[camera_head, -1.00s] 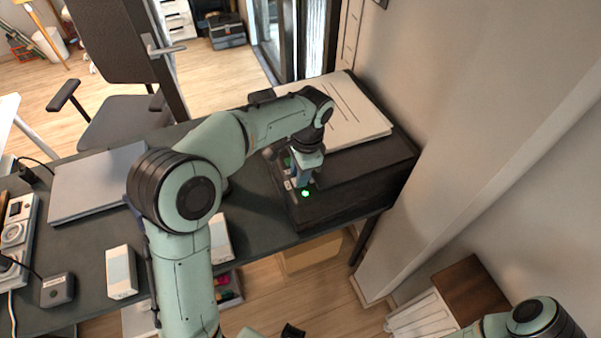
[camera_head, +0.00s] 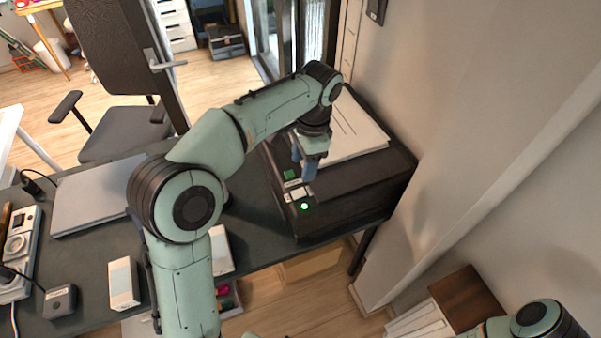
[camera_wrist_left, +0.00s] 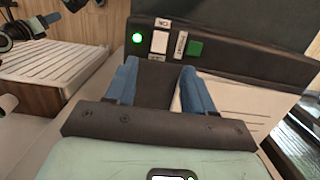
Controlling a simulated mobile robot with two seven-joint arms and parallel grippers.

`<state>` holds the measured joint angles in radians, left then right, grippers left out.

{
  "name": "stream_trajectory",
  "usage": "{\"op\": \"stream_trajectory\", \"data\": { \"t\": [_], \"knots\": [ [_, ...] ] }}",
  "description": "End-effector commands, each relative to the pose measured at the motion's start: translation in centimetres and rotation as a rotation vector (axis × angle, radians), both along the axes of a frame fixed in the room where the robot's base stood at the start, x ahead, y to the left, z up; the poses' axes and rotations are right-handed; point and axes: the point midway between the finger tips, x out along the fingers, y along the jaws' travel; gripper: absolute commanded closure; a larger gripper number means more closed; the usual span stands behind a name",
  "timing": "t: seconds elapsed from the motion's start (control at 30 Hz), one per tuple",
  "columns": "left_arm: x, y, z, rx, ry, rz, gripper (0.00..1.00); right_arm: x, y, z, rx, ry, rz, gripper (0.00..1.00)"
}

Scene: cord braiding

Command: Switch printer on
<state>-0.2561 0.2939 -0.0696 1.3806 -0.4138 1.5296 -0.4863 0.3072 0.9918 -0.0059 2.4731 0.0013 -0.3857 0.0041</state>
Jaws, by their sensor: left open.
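The printer (camera_head: 345,185) is a black box at the right end of the desk. A round green light (camera_head: 304,206) glows on its near left corner. Beside it are a white rocker switch (camera_head: 298,193) and a green square button (camera_head: 290,174). In the left wrist view, the green light (camera_wrist_left: 137,38), white switch (camera_wrist_left: 160,42) and green button (camera_wrist_left: 196,48) stand in a row beyond the fingertips. My left gripper (camera_head: 305,174) is open and empty, its blue fingers above the panel and apart from the switch. My right gripper does not show; only part of that arm is visible.
White paper (camera_head: 345,135) lies on the printer. A closed grey laptop (camera_head: 95,193), white boxes (camera_head: 123,284) and a small dark device (camera_head: 60,301) lie on the desk's left part. A wall stands close to the printer's right. An office chair (camera_head: 122,130) is behind the desk.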

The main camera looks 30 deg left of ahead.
Motion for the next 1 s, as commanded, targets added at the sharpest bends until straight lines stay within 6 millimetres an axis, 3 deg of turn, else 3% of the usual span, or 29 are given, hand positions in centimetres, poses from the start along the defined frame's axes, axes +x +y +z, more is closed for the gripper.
{"op": "stream_trajectory", "data": {
  "t": [0.1,0.3,1.0],
  "knots": [
    [0.4,-0.2,2.4,-0.001,-0.004,-0.001,0.47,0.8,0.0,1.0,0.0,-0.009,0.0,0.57],
    [0.4,-0.3,3.9,0.0,0.0,0.0,0.47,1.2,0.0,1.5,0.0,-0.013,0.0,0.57],
    [0.4,-0.3,4.0,0.0,0.001,0.0,0.47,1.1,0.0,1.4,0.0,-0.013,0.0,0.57]
  ]
}}
